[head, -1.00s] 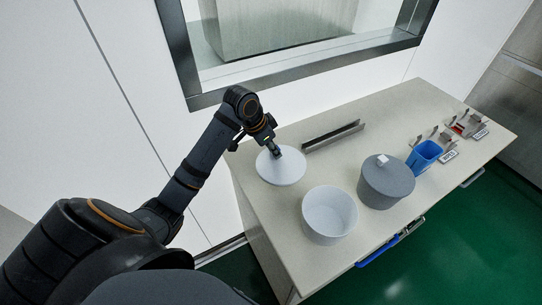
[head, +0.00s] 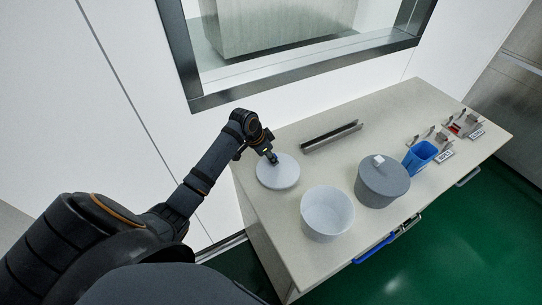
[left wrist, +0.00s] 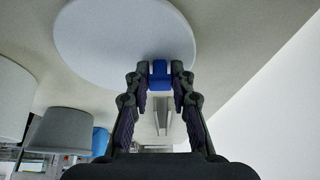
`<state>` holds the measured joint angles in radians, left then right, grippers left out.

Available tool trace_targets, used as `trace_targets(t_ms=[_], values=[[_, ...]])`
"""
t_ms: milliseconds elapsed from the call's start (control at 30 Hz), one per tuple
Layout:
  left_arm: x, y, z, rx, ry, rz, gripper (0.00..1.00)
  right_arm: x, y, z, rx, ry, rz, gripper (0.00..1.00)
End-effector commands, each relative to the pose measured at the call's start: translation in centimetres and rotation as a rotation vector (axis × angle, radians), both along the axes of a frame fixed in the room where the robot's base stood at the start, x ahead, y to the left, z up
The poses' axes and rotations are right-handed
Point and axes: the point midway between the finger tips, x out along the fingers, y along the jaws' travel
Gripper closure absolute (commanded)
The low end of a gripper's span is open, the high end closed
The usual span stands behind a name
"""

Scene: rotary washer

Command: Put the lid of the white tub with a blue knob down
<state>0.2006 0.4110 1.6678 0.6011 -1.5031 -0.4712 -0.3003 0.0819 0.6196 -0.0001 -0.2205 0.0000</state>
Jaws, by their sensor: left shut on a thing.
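The white lid (head: 279,172) is a round disc at the back left end of the counter, by the open white tub (head: 327,215). My left gripper (head: 272,158) is over the lid, shut on its blue knob (left wrist: 160,77); the lid (left wrist: 110,45) fills the upper part of the left wrist view. The lid lies flat, close to the counter top; whether it touches is hard to tell. The white tub stands upright and uncovered in front of the lid. My right gripper is not in view.
A grey tub (head: 383,184) with a lid and pale knob stands right of the white tub. A metal channel (head: 332,136) lies behind. A blue bin (head: 420,156) and small metal racks (head: 463,123) are farther right. A wall with a window (head: 300,70) runs behind the counter (head: 290,219).

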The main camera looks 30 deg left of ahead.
Motion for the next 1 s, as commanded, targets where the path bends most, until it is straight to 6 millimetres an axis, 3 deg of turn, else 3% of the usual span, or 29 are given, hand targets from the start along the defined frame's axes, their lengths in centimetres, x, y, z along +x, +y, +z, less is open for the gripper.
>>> trace_targets(t_ms=[33, 167, 567, 1000], values=[[0.0, 0.0, -0.1, 0.0, 0.0, 0.0, 0.73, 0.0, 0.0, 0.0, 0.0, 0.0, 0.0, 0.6], [0.0, 0.0, 0.0, -0.001, 0.0, 0.0, 0.56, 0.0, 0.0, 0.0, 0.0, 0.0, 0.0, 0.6], [-0.2, 0.2, 0.8, 0.001, -0.002, 0.0, 0.55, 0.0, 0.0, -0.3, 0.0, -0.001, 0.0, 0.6], [-3.5, 2.1, 9.6, 0.006, -0.001, -0.001, 0.55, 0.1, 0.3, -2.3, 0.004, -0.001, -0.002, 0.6]])
